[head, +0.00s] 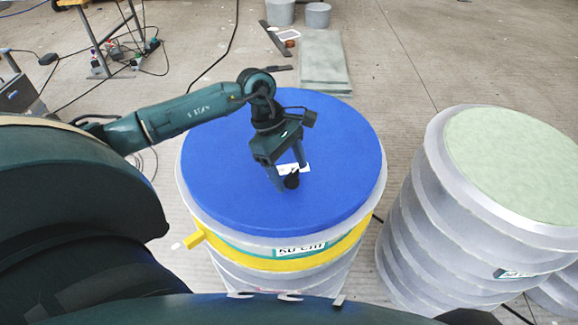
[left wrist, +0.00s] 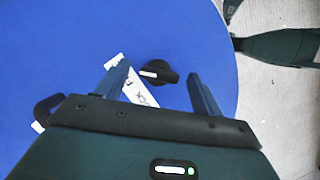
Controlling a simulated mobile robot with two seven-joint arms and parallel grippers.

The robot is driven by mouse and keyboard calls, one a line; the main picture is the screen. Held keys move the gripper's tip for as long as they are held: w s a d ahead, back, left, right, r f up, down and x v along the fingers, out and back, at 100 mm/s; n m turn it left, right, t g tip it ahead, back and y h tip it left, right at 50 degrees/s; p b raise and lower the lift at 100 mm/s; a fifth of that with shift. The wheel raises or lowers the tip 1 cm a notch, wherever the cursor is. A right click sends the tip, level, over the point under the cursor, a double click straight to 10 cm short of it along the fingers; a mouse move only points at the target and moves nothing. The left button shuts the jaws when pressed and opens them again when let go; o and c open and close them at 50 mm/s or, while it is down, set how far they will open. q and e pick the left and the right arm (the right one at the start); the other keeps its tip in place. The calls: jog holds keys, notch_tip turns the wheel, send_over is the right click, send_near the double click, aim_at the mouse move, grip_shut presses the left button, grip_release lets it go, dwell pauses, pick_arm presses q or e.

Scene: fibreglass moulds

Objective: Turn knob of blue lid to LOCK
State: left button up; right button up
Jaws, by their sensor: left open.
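The blue lid (head: 225,155) is a wide round disc on top of a pale ribbed drum (head: 270,275). A small black knob (head: 291,181) sits on the lid. In the left wrist view the knob (left wrist: 158,73) lies beside a white label (left wrist: 140,90), whose lettering is partly hidden; "CK" shows at one end. My left gripper (head: 289,176) reaches down over the knob from above. In the left wrist view its fingers (left wrist: 156,76) are spread, one on each side of the knob, with a visible gap on both sides. My right gripper is not in view.
A yellow band (head: 277,264) with a tab circles the drum below the lid. A second ribbed drum (head: 435,190) with a pale green top stands to the right. Flat slabs (head: 320,55) and two small grey buckets (head: 280,12) lie behind. Black cables cross the floor.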

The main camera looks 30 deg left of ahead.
pick_arm(q)
jog(key=shift+c, duration=0.2)
jog(key=c, duration=0.9)
jog(key=shift+c, duration=0.2)
